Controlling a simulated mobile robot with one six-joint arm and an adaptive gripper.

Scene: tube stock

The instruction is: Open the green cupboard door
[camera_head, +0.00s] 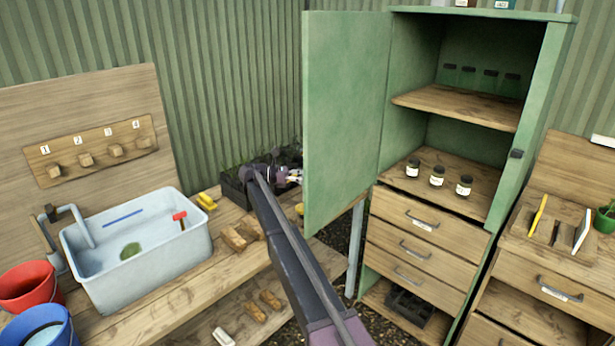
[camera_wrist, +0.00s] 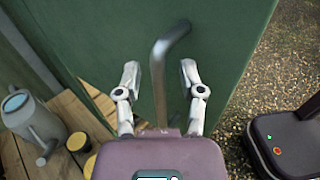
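The green cupboard (camera_head: 400,170) stands right of centre in the head view, its shelves exposed. Its green door (camera_head: 345,110) is swung well out to the left. The door also fills the upper part of the wrist view (camera_wrist: 90,35). A grey bent bar handle (camera_wrist: 158,75) rises between my gripper's fingers (camera_wrist: 160,72) in the wrist view. The fingers are spread, with a gap on both sides of the handle. In the head view my gripper (camera_head: 280,176) is just left of the door's free edge. The handle is hidden there.
A wooden bench with a sink (camera_head: 140,250) stands at the left, with wooden blocks (camera_head: 240,234) near its edge. A dark tray (camera_head: 235,188) lies behind my gripper. Small jars (camera_head: 437,176) stand on the cupboard shelf. A watering can (camera_wrist: 32,118) shows left in the wrist view.

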